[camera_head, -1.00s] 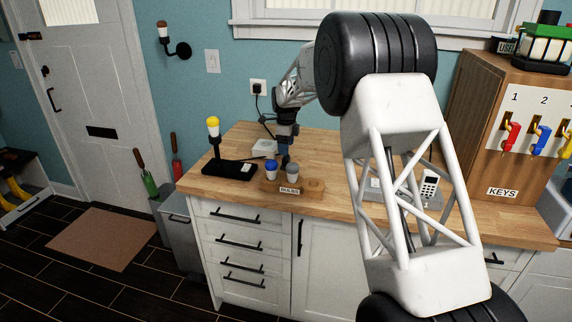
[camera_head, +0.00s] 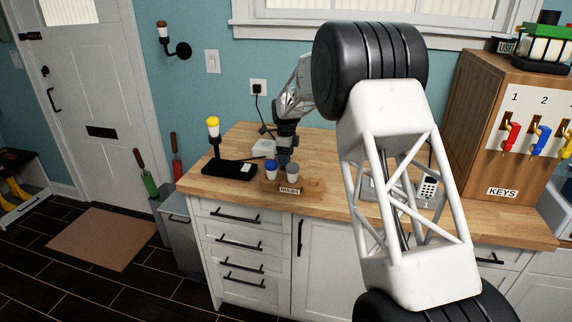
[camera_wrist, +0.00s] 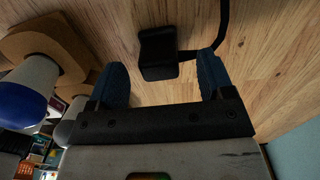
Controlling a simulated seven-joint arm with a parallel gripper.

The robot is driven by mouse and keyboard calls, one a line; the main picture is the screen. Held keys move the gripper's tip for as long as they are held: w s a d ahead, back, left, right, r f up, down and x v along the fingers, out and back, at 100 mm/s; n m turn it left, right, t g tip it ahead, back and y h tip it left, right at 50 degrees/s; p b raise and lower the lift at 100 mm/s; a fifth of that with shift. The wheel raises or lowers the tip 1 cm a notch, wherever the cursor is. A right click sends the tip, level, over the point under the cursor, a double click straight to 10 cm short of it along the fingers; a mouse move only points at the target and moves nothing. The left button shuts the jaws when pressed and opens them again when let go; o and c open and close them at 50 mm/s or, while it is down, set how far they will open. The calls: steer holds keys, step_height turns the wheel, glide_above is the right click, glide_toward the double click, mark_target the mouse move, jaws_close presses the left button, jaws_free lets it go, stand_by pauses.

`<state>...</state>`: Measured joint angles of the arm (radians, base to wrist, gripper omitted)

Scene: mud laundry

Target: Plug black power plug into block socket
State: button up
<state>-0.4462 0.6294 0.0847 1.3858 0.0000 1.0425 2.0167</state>
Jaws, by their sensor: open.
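A black power plug (camera_wrist: 157,55) lies on the wooden counter (camera_wrist: 275,50) in the wrist view, with its black cable (camera_wrist: 222,22) running up past the right finger. My gripper (camera_wrist: 162,63) has blue fingers that stand apart on either side of the plug's near end. I cannot tell whether they touch it. In the head view my gripper (camera_head: 285,158) is low over the counter behind the cups, and the loose plug cannot be made out there. A white block (camera_head: 263,148) sits just left of the gripper; its socket openings cannot be made out.
A wooden holder (camera_head: 307,187) with a blue-topped cup (camera_head: 271,168) and a grey-topped cup (camera_head: 292,170) stands close in front of the gripper. A yellow-topped lamp (camera_head: 213,127) on a black base is to the left. A wall outlet (camera_head: 258,84) holds a black plug.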

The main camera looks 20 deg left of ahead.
steer(key=shift+f, duration=1.65)
steer(key=c, duration=1)
